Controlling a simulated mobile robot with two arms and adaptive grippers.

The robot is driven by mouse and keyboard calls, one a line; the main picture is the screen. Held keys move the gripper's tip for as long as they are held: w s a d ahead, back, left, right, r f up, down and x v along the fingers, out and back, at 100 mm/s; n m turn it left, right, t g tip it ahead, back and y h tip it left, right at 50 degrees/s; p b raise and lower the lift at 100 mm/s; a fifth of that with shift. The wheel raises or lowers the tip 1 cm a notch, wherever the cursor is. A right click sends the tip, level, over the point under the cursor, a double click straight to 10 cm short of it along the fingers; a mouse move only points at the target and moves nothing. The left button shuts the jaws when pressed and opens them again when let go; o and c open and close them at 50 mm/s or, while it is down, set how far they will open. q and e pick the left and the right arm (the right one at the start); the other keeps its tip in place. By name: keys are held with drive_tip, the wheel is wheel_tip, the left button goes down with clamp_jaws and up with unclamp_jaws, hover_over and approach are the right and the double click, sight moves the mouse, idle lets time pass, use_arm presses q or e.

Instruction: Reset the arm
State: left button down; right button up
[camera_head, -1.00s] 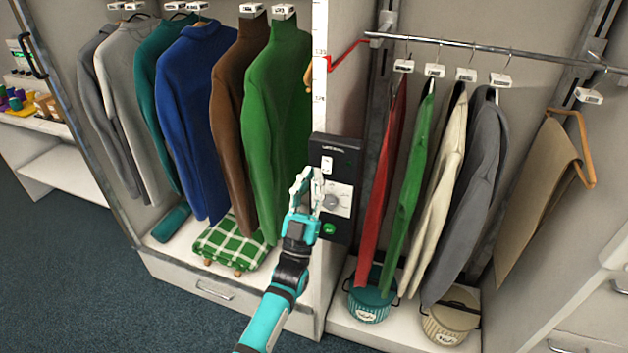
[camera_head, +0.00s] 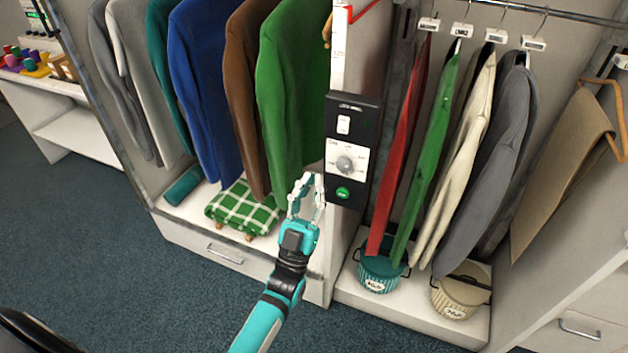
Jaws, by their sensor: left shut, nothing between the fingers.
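My left arm (camera_head: 266,318), teal and black, comes up from the bottom of the head view. My left gripper (camera_head: 306,190) is shut and empty. It shows just left of the lower part of a black control panel (camera_head: 352,112) on the divider. The panel carries a white switch (camera_head: 344,124), a grey dial (camera_head: 345,163) and a green button (camera_head: 343,193). All of these show clear of the fingers. My right gripper is not in view.
Sweaters (camera_head: 205,90) hang on the left above a green checked cloth (camera_head: 243,208). Trousers (camera_head: 460,150) hang on the right above a teal pot (camera_head: 380,272) and a beige pot (camera_head: 460,293). Blue carpet (camera_head: 130,270) lies open at lower left.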

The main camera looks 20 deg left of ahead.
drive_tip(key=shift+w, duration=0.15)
use_arm(q)
wheel_tip(320, 180, down, 21)
drive_tip(key=w+d+m+g+h, duration=0.1)
drive_tip(key=w+d+g, duration=0.1)
drive_tip(key=g, duration=0.5)
drive_tip(key=s+f+g, duration=0.3)
drive_tip(key=s+f, duration=0.1)
drive_tip(key=f, duration=0.5)
drive_tip(key=s+f+g, duration=0.3)
drive_tip(key=f, duration=0.6)
drive_tip(key=s+a+f+g, duration=0.3)
drive_tip(key=s+f+g, duration=0.5)
drive_tip(key=s+f, duration=1.05)
drive_tip(key=s+a+f+g+y, duration=0.1)
drive_tip(key=s+a+f+g, duration=0.1)
drive_tip(key=s, duration=0.8)
drive_tip(key=s+a+f+m+g+y, duration=0.1)
drive_tip(key=s+a+f+g, duration=0.1)
drive_tip(key=s, duration=0.8)
drive_tip(key=shift+f+g, duration=0.8)
drive_tip(key=shift+g, duration=0.2)
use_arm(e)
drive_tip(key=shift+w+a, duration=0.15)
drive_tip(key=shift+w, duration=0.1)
use_arm(q)
drive_tip(key=shift+w, duration=0.1)
